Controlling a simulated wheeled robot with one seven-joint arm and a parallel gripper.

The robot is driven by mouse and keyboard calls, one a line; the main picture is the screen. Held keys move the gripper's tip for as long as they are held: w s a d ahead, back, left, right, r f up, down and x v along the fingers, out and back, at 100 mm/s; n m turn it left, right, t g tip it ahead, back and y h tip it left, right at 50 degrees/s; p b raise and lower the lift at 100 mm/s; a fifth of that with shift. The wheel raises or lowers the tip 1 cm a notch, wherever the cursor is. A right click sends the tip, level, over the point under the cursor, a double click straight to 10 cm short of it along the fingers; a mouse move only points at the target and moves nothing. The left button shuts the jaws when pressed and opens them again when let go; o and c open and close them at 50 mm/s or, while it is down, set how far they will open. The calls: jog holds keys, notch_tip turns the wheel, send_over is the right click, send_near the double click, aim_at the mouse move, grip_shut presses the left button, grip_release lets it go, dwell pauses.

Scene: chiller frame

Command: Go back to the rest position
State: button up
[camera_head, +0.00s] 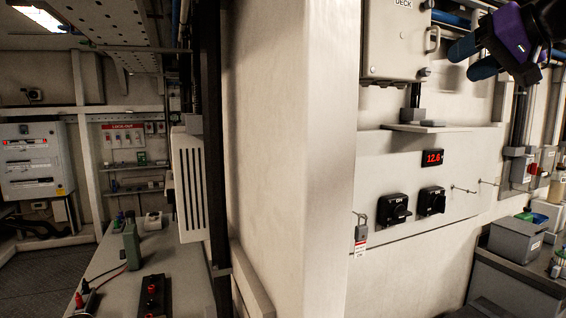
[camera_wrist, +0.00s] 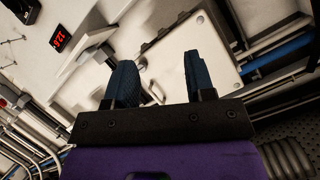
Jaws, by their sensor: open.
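My gripper (camera_head: 474,59) shows at the top right of the head view, raised beside the grey deck box (camera_head: 396,42). It has a purple body and two blue fingers. In the wrist view the two fingers of my gripper (camera_wrist: 161,85) stand apart with nothing between them. The deck box (camera_wrist: 212,62) lies beyond the fingertips there, seen tilted. I cannot tell how far the fingers are from it.
A panel carries a red display (camera_head: 432,158) and two black rotary switches (camera_head: 393,209). A padlock with a tag (camera_head: 361,236) hangs left of them. A pale column (camera_head: 328,160) stands mid-view. A bench (camera_head: 180,268) is left, a grey bin (camera_head: 515,241) right.

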jog(key=s+a+f+g+h, duration=0.1)
jog(key=s+f+g+h, duration=0.2)
jog(key=s+f, duration=0.7)
jog(key=s+a+f+g+h, duration=0.1)
jog(key=s+f+g+h, duration=0.2)
jog(key=s+f, duration=0.7)
notch_tip(320, 180, down, 8)
jog(key=shift+a+r+n+g, duration=0.1)
jog(key=shift+a+n+g, duration=0.2)
jog(key=shift+g, duration=0.1)
